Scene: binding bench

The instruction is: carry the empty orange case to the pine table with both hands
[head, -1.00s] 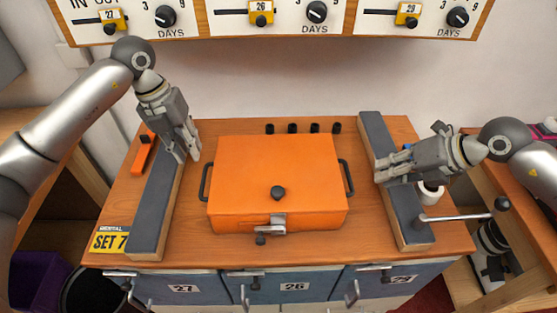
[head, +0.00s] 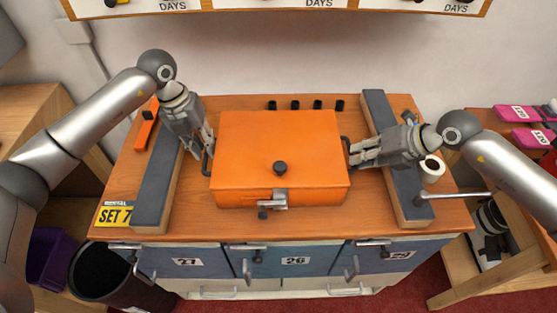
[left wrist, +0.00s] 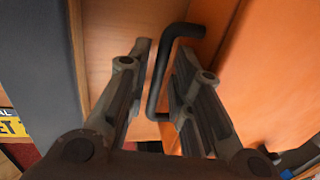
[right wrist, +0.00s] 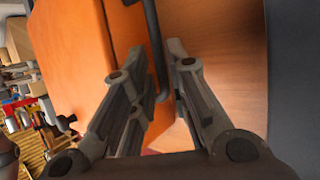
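The orange case (head: 281,150) sits closed on the wooden bench top between two dark-topped rails. It has a black knob on its lid, a metal latch at the front and a dark handle on each side. My left gripper (head: 207,152) is at the left handle. In the left wrist view the left handle (left wrist: 156,80) stands between the open fingers (left wrist: 165,70). My right gripper (head: 352,156) is at the right handle. In the right wrist view the right handle (right wrist: 155,45) lies between the open fingers (right wrist: 160,65). The inside of the case is hidden.
The left rail (head: 160,185) and right rail (head: 397,160) flank the case. A metal bar (head: 460,195) and white roll (head: 432,170) are at the right. Small black pegs (head: 305,104) stand behind. A wooden table (head: 490,150) with pink items is at the right; I cannot tell if it is pine.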

